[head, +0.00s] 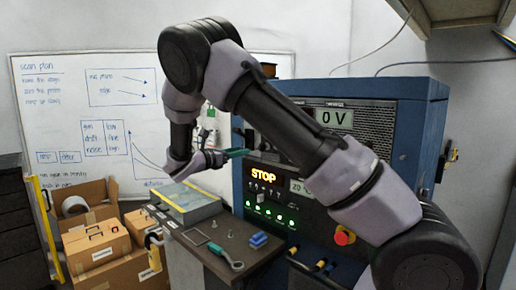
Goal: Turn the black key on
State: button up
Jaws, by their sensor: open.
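I cannot make out the black key in the head view; part of the control panel is hidden behind my arm. The blue control cabinet (238,185) stands at the centre right. Its upper display (334,118) reads 0 V, and a lit sign (263,175) reads STOP. A row of green lights (278,216) glows below a row of small switches (262,190). My gripper (240,153) with teal fingertips is in front of the left part of the panel, above the workbench. It is open, and I see nothing held in it.
A red stop button (345,236) sits at the lower right of the panel. Cardboard boxes (98,250) and a whiteboard (60,120) are at left.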

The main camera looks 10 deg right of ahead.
jog(key=x, duration=1)
jog(key=shift+d, duration=0.1)
grip_shut()
